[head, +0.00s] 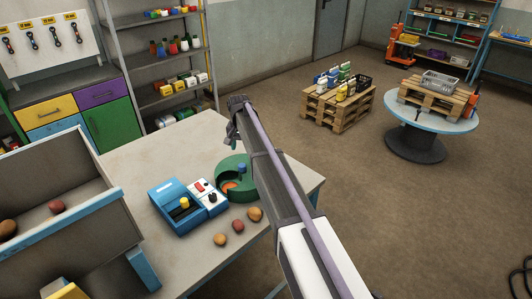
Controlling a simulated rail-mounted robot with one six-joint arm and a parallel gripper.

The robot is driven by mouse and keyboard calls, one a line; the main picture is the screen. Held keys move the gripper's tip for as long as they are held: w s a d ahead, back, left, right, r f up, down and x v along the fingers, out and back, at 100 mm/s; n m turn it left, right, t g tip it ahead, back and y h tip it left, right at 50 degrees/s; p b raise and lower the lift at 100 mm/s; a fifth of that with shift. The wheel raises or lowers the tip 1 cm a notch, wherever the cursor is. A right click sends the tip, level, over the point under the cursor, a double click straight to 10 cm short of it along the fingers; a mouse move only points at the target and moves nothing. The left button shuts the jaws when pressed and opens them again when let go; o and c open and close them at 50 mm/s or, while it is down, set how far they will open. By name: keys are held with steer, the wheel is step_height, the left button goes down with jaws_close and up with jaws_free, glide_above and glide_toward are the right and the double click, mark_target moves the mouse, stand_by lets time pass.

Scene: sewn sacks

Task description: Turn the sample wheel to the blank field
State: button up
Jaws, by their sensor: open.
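A green round housing (236,178), which looks like the sample wheel, sits on the grey table (130,165). A blue knob (241,168) stands up from it, and an orange patch shows at its front left. My arm hides its right side, so I cannot tell which fields lie there. A blue box (177,208) with a yellow knob and a white panel with a red part stands just left of the wheel. My gripper (231,138) is open and empty, beyond the wheel in the picture and apart from it.
Several brown and reddish potato-like lumps (237,226) lie in front of the wheel. A grey bin (95,203) with more lumps stands at the left. The table's back middle is clear. Shelves, a pallet and a round turntable (450,120) stand farther off.

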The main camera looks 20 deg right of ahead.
mark_target(242, 165)
steer(key=shift+o, duration=0.4)
steer(key=shift+w+d+f+m, duration=0.1)
steer(key=shift+w+d+m, duration=0.35)
steer(key=shift+w+m, duration=0.25)
steer(key=shift+s+a+f+b, duration=0.3)
steer(key=shift+s+a+b, duration=0.3)
steer(key=shift+a, duration=0.2)
step_height(242, 165, down, 10)
steer(key=b, duration=1)
steer(key=shift+w+d+f, duration=0.1)
steer(key=shift+d, duration=0.05)
jaws_close()
